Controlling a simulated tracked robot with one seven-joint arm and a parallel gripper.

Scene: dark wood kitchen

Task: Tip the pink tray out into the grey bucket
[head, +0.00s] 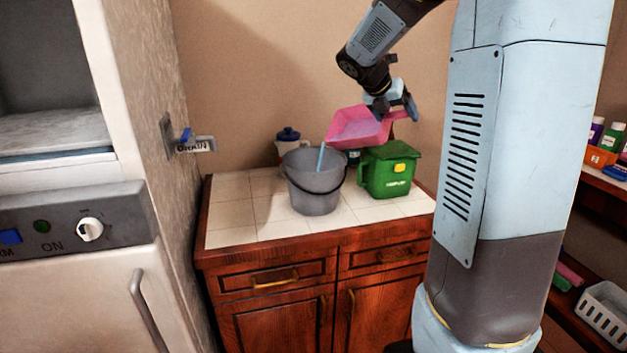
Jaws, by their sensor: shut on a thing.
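The pink tray (357,128) is held in the air, tilted down to the left, above the counter. My gripper (391,105) is shut on the tray at its right side. The grey bucket (317,189) stands upright on the tiled counter, below and to the left of the tray. A thin light-blue stream (321,158) runs from the tray's lower left corner down into the bucket's mouth. The bucket's inside is mostly hidden, so I cannot tell how much is in it.
A green container (389,170) stands right of the bucket, under the tray. A white jar with a blue lid (288,138) stands behind the bucket. The counter's front left tiles (231,212) are bare. A shelf with bottles (613,136) is at the far right.

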